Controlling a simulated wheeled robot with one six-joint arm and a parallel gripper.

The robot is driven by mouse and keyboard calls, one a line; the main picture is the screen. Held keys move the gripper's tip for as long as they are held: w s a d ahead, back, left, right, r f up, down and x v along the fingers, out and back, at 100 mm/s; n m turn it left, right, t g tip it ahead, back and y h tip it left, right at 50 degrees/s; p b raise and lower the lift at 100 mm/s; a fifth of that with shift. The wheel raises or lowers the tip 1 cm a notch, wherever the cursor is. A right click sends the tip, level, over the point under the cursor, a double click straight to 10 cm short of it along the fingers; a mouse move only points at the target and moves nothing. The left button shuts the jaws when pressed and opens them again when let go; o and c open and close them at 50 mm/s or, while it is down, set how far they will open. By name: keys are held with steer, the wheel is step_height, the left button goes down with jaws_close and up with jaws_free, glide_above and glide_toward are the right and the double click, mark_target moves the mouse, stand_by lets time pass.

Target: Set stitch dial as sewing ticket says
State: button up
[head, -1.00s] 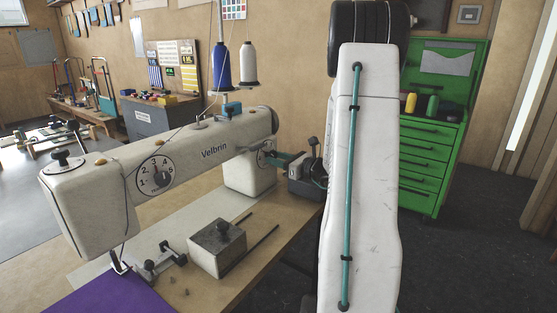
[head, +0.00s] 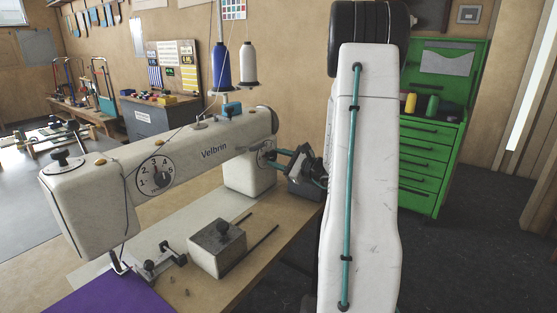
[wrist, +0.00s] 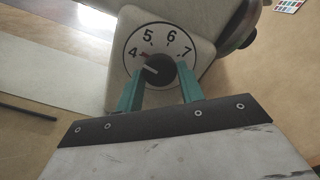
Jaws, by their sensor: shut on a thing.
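The white sewing machine (head: 215,145) marked Velbrin stands on the table. My gripper (wrist: 162,80) is shut on the dial's black knob (wrist: 160,64), with one teal finger on each side. The knob's white pointer line points left, a little below the red mark beside the 4. A second dial (head: 155,176), with numbers from 1 to 5, is on the machine's front. I cannot make out a readable sewing ticket.
A metal block (head: 217,248) and a small clamp-like fitting (head: 158,263) lie on the table (head: 262,262). Purple cloth (head: 115,295) lies under the needle. Thread cones (head: 248,63) stand behind the machine. A green drawer cabinet (head: 425,170) stands at right.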

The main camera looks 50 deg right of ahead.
steer(key=shift+n, duration=0.9)
steer(key=o, duration=1)
steer(key=s, duration=0.7)
steer(key=shift+s+d, duration=0.35)
steer(key=shift+s, duration=0.05)
